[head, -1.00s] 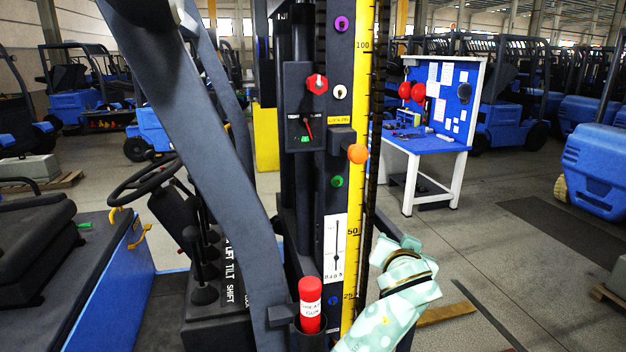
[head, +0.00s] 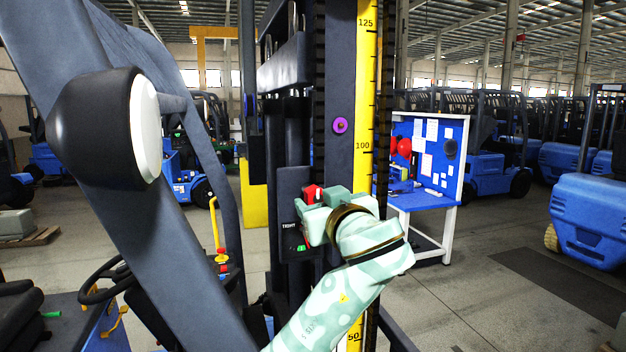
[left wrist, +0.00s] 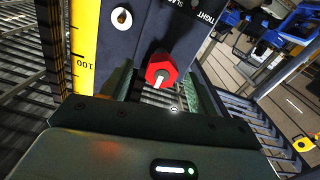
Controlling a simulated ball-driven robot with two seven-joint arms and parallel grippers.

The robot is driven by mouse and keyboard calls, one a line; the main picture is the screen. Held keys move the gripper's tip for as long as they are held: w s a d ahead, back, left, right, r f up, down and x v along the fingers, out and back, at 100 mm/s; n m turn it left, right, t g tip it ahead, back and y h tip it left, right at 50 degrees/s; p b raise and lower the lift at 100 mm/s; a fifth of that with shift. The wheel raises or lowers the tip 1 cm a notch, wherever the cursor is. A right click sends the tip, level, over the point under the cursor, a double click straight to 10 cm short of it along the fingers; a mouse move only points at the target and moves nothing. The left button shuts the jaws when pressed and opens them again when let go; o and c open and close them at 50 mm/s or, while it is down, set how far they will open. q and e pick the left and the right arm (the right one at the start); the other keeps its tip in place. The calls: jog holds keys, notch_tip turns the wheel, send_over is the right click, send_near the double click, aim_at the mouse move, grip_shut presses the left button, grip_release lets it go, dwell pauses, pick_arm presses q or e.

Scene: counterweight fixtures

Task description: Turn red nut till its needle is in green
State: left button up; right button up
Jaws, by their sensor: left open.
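The red nut (head: 312,192) is on a dark panel (head: 287,190) marked TIGHT, on the forklift mast. In the left wrist view the red nut (left wrist: 162,68), with a white mark, shows between my left gripper's two fingers (left wrist: 163,88). The fingers are apart, one on each side of it; I cannot tell whether they touch it. In the head view my pale green left gripper (head: 312,212) is at the panel and partly covers the nut and the dial below. A green mark (head: 301,248) shows; the needle's position is not clear. My right gripper is not in view.
A purple knob (head: 340,125) is above the panel, beside the yellow scale (head: 363,90). A white knob (left wrist: 122,18) is near the gripper in the wrist view. A dark slanted post with a lamp (head: 145,130) stands at left. A blue workbench (head: 430,200) is behind at right.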

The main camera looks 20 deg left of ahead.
aim_at(317, 197)
pick_arm(q)
jog(key=p+x, duration=0.1)
jog(key=x, duration=0.3)
jog(key=shift+w+a+r+p, duration=0.1)
jog(key=shift+a+r+p, duration=0.1)
jog(key=shift+a+p, duration=0.15)
jog(key=shift+w+f, duration=0.1)
jog(key=shift+w, duration=0.2)
jog(key=shift+w+a+f, duration=0.1)
jog(key=shift+w+a, duration=0.05)
jog(key=shift+a, duration=0.05)
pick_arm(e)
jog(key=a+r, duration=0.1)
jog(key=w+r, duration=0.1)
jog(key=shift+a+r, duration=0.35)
pick_arm(q)
jog(key=c, duration=1)
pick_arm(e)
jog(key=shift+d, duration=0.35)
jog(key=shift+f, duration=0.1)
